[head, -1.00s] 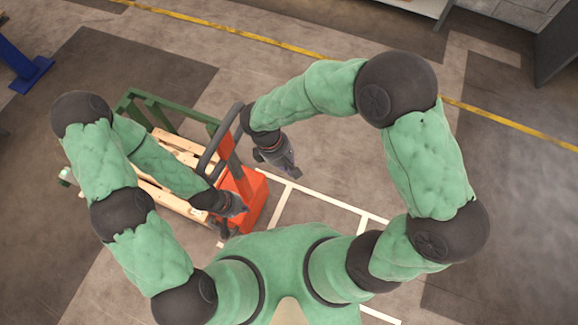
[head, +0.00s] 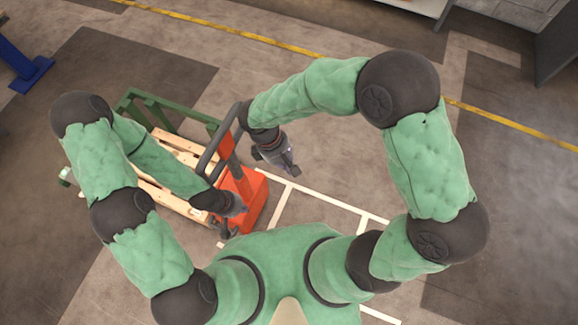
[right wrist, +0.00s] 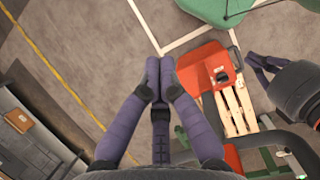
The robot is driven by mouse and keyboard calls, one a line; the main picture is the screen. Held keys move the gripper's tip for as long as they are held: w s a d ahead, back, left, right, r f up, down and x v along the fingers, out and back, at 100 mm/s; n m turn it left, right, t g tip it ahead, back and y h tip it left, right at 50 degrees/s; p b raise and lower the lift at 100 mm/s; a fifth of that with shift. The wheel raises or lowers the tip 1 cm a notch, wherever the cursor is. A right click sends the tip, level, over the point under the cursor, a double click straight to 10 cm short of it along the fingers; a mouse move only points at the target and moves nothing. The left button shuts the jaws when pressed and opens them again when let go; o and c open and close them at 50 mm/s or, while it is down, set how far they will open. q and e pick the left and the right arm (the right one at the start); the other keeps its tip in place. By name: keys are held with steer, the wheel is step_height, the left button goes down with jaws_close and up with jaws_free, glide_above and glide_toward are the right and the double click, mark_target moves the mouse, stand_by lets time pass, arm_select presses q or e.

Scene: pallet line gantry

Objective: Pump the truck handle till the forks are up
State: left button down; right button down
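The orange-red pallet truck (head: 246,198) stands left of centre in the head view. Its grey loop handle (head: 207,158) with a red middle piece leans up from the truck; the dark loop (right wrist: 262,141) also shows in the right wrist view. My right gripper (head: 294,170) is just right of the handle, with its wrist close beside the loop. In the right wrist view, its purple fingers (right wrist: 160,72) meet at the tips with nothing between them. My left gripper (head: 226,230) is low by the truck body's near side; its finger opening is unclear. The forks are hidden under the pallet.
A wooden pallet (head: 165,198) lies behind the truck body, partly covered by my left arm. A green frame (head: 160,112) stands along its far side. White floor lines (head: 325,201) and open floor lie to the right. A blue post base (head: 32,75) is at far left.

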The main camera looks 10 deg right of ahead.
steer(key=v, duration=1.1)
